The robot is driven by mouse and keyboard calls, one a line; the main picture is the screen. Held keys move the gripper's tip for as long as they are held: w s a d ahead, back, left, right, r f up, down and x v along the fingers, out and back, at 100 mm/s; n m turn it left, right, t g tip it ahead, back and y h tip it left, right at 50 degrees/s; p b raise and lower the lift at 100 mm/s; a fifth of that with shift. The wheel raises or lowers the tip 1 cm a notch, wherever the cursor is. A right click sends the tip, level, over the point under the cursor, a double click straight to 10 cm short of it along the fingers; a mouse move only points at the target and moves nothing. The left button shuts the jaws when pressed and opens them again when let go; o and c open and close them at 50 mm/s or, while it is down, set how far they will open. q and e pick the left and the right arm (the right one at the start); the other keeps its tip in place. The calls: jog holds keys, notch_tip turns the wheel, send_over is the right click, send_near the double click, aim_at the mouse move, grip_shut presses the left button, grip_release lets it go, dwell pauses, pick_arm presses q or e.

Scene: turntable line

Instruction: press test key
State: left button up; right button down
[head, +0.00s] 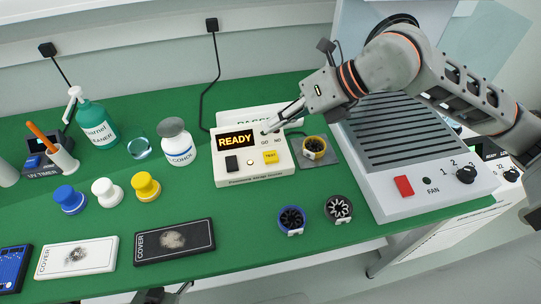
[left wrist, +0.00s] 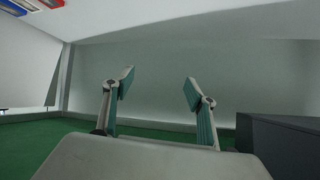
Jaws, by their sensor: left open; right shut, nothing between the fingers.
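The tester (head: 228,170) is a white box on the green bench. Its lit display (head: 236,140) reads READY. GO and NO marks lie above the yellow key. My right gripper (head: 267,128) is shut and empty, reaching in from the right, its tips over the upper right of the box, above the yellow key in the picture. Contact cannot be judged. My left gripper (left wrist: 157,80) is open and empty in the left wrist view.
A white fan unit (head: 430,203) stands further right. A white jar (head: 178,146) stands left. Blue (head: 291,219) and black (head: 338,208) round parts lie in front.

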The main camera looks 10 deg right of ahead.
jog(key=b, duration=0.3)
send_over(274, 156)
notch_tip(274, 156, down, 5)
jog(key=shift+f, duration=0.75)
pick_arm(q)
jog(key=f, duration=0.3)
jog(key=shift+w+a, duration=0.2)
jog(key=shift+a, duration=0.15)
jog(key=shift+s+f, duration=0.15)
jog(key=shift+f, duration=0.1)
pick_arm(e)
jog(key=shift+f, duration=0.1)
pick_arm(q)
jog(key=shift+s+f+b, duration=0.1)
jog(key=shift+f+b, duration=0.1)
jog(key=shift+b, duration=0.1)
pick_arm(e)
jog(key=shift+f, duration=0.4)
